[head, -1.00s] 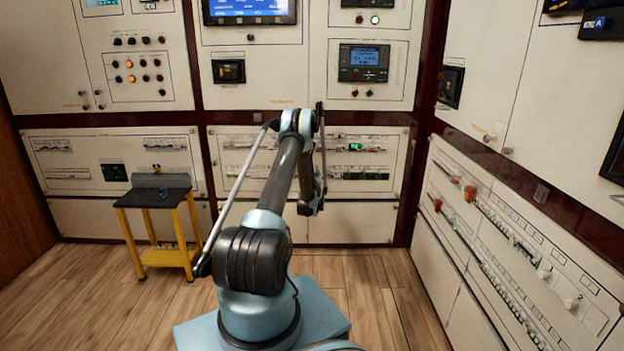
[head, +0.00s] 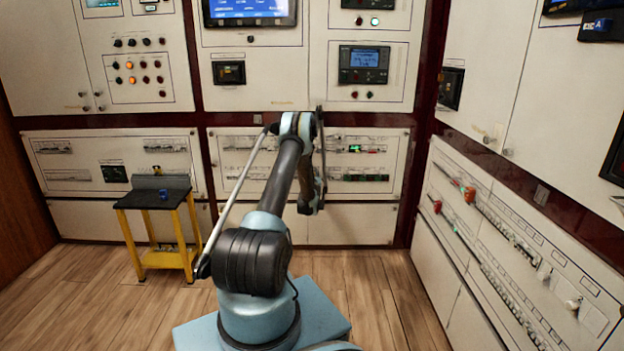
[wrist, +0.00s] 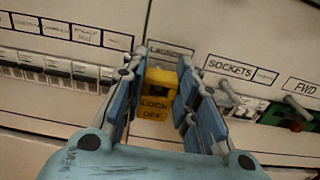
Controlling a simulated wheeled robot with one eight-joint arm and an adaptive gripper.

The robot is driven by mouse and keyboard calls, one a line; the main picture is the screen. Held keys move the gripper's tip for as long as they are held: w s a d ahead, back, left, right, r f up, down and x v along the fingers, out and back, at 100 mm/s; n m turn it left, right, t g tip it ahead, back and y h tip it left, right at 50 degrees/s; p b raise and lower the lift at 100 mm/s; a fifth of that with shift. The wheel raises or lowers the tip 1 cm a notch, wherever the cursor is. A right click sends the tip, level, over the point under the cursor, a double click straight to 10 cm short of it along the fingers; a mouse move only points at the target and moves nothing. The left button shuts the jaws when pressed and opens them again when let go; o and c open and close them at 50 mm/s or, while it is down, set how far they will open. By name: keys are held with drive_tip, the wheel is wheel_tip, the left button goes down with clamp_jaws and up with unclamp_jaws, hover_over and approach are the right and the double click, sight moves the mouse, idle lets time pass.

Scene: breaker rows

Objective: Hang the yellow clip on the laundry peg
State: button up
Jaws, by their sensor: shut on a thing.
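The yellow clip (wrist: 154,103), marked "LOCK OFF", shows between my fingers in the wrist view. My gripper (wrist: 162,76) is shut on it, with blue finger pads at both sides, close in front of the breaker row. A label just above the clip, partly covered, seems to read "LAUNDRY" (wrist: 171,53). The laundry peg is hidden behind the clip and fingers, so I cannot tell whether the clip touches it. In the head view my arm reaches toward the lower back panel, and the clip cannot be made out.
White breakers (wrist: 60,73) run along the left in the wrist view. To the right are the "SOCKETS" label (wrist: 230,70), a grey peg below it, and a green switch (wrist: 288,116) under "FWD". A yellow-legged stand (head: 153,196) stands at left in the head view.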

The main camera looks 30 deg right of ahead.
drive_tip(key=shift+w+d, duration=0.25)
drive_tip(key=shift+w, duration=0.2)
drive_tip(key=o, duration=1.1)
drive_tip(key=v, duration=1.2)
drive_tip(key=shift+w, duration=0.1)
